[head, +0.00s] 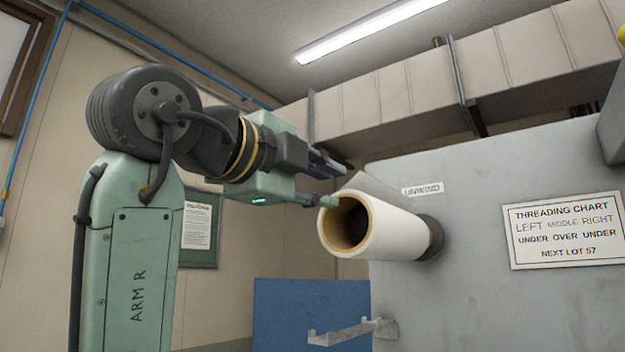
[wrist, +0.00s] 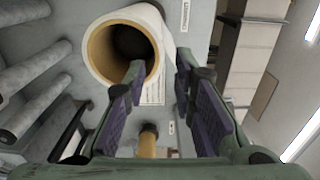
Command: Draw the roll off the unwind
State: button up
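The white roll (head: 385,232) with a tan core sits on the unwind, its hollow open end towards me. In the wrist view the roll (wrist: 97,52) is at the top, beyond my fingers. My gripper (head: 338,184) is open at the upper edge of the roll's open end. In the wrist view my gripper (wrist: 160,72) has one fingertip overlapping the core opening and the other just right of the roll's wall. I cannot tell whether either finger touches it. The unwind label (head: 422,189) is above the roll; the spindle inside is dark and hidden.
The grey machine panel (head: 480,300) stands behind the roll, with a threading chart (head: 564,230) at right. A grey bracket (head: 345,332) juts out below the roll. Several grey rollers (wrist: 35,65) show at left in the wrist view. Space left of the roll's open end looks free.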

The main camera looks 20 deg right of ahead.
aim_at(345, 190)
jog(key=shift+x, duration=3.05)
jog(key=shift+c, duration=0.5)
grip_shut()
jog(key=shift+r, duration=0.35)
jog(key=v, duration=2.4)
dwell(0.3)
